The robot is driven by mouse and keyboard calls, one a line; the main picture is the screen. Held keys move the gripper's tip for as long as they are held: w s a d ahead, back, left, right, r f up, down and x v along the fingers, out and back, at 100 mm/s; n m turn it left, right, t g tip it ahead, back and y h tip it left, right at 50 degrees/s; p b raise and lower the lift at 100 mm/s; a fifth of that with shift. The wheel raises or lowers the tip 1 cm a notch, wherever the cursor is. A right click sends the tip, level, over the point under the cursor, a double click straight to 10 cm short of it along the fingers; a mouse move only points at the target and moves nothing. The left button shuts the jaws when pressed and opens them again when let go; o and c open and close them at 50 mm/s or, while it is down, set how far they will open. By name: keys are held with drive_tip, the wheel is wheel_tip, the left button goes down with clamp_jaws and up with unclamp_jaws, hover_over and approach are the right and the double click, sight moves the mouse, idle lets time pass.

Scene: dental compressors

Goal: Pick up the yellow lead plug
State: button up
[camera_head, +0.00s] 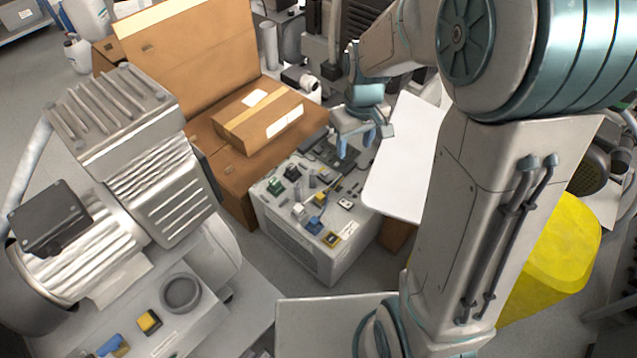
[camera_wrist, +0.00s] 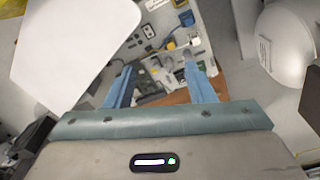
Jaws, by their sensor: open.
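A small yellow piece (camera_head: 319,197) lies among the loose parts on top of a light grey cabinet; it may be the yellow lead plug, but it is too small to tell. It also seems to show in the wrist view (camera_wrist: 171,45), ahead of the fingertips and beside a blue part. My gripper (camera_head: 356,143) is above the far end of the cabinet top, apart from the yellow pieces. Its two blue fingers (camera_wrist: 159,70) are spread, with nothing held between them.
The cabinet (camera_head: 310,250) carries several small dark, green and blue parts close together. An open cardboard box (camera_head: 235,180) stands to its left and a white panel (camera_head: 405,165) to its right. A large compressor (camera_head: 130,180) fills the left, with a yellow-black block (camera_head: 148,322) below it.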

drive_tip(key=w+a+f+n+b, duration=0.25)
drive_tip(key=w+f, duration=0.25)
drive_tip(key=f, duration=0.4)
drive_tip(key=w+a+f+n+b, duration=0.15)
drive_tip(key=w+a+f, duration=0.3)
drive_tip(key=f, duration=0.55)
drive_tip(key=b, duration=0.2)
hover_over(319, 195)
drive_tip(key=shift+g, duration=0.4)
drive_tip(key=f, duration=0.7)
drive_tip(key=shift+w+d+f, duration=0.2)
drive_tip(key=shift+w+f, duration=0.1)
drive_tip(key=shift+s+a+f+b, duration=0.15)
drive_tip(key=shift+f+b, duration=0.55)
drive_tip(key=shift+f, duration=0.9)
drive_tip(key=shift+s+a+f+b, duration=0.1)
drive_tip(key=shift+f+b, duration=0.55)
drive_tip(key=shift+f, duration=0.9)
drive_tip(key=shift+r, duration=0.1)
drive_tip(key=c, duration=1.1)
